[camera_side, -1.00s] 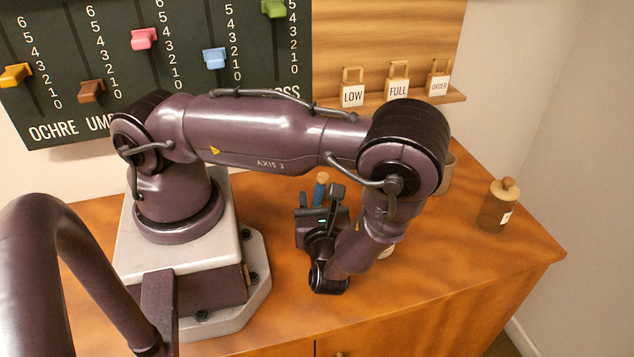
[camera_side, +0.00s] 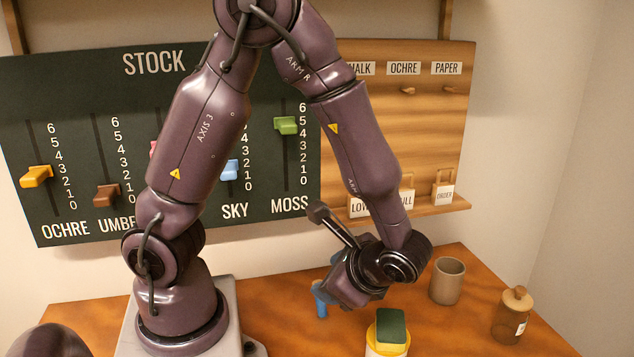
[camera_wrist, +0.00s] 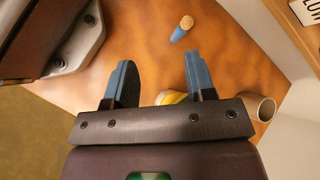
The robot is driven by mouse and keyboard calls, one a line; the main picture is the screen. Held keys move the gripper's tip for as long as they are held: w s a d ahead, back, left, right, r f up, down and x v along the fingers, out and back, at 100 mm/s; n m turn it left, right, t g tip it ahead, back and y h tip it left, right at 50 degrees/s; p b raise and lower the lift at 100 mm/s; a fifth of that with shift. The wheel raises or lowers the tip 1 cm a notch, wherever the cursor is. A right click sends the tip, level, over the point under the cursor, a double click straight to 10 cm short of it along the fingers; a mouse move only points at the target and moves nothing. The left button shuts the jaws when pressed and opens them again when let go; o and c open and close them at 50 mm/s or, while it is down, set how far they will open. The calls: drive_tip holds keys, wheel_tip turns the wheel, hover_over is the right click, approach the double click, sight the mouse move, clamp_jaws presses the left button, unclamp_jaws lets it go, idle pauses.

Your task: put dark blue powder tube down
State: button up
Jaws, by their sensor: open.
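The dark blue powder tube (camera_wrist: 178,34) has a cork top and stands on the wooden table, past my fingertips in the wrist view. In the side view its blue body (camera_side: 321,307) shows below my gripper, and its cork is hidden. My gripper (camera_wrist: 156,75) is open, with its two blue-grey fingers apart and nothing between them. In the side view my gripper (camera_side: 330,277) is tilted above the table, close to the tube in the picture. I cannot tell the exact gap, but the wrist view shows the tube clear of both fingers.
A grey-brown cup (camera_side: 447,283) and an amber corked jar (camera_side: 512,318) stand to the right. Behind are the stock board (camera_side: 90,90) with sliders and a wooden rack (camera_side: 430,120) with labelled tags.

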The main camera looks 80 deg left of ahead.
drive_tip(key=s+d+r+n+t+h, duration=0.1)
drive_tip(key=s+r+n+t+h, duration=0.2)
drive_tip(key=r+n+t+h, duration=0.5)
drive_tip(key=shift+d+r+t+h, duration=0.2)
drive_tip(key=shift+r+t+h, duration=0.35)
drive_tip(key=shift+r, duration=4)
drive_tip(key=shift+s, duration=0.1)
